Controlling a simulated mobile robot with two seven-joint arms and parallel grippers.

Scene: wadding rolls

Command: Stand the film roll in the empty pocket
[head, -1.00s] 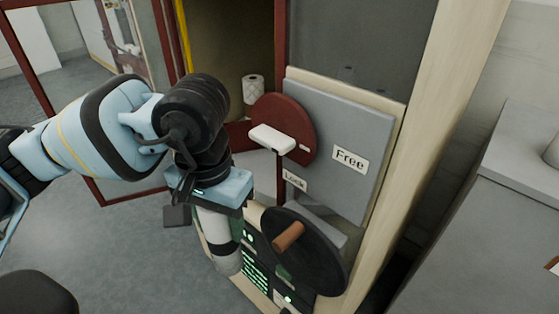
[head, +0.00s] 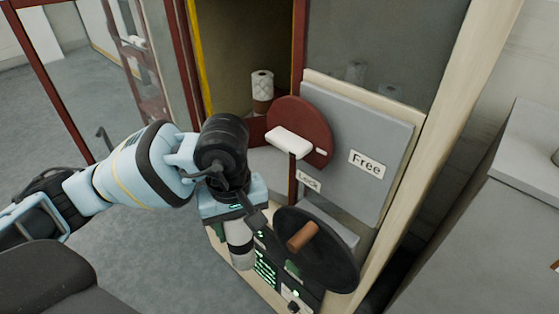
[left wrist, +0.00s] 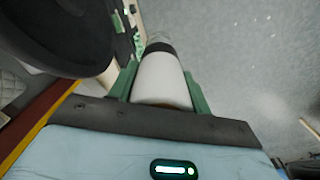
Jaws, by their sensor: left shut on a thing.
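My left gripper (head: 238,222) is shut on a white film roll (head: 241,248) with a dark band, hanging below it in front of the cabinet. In the left wrist view the green fingers of the gripper (left wrist: 161,74) lie on both sides of the film roll (left wrist: 158,82); its dark-banded end (left wrist: 159,48) points away from me. Inside the open cabinet (head: 240,50) another roll (head: 262,83), white and patterned, stands upright in a brown base. I cannot make out an empty pocket in these views. My right gripper is not in view.
Right of the held roll is a black wheel (head: 330,262) with a brown handle (head: 302,236). Above it are a red disc (head: 318,128) with a white handle (head: 290,140) and a grey panel labelled "Free" (head: 367,164). A red-framed door stands open at left. Floor (head: 60,110) shows at left.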

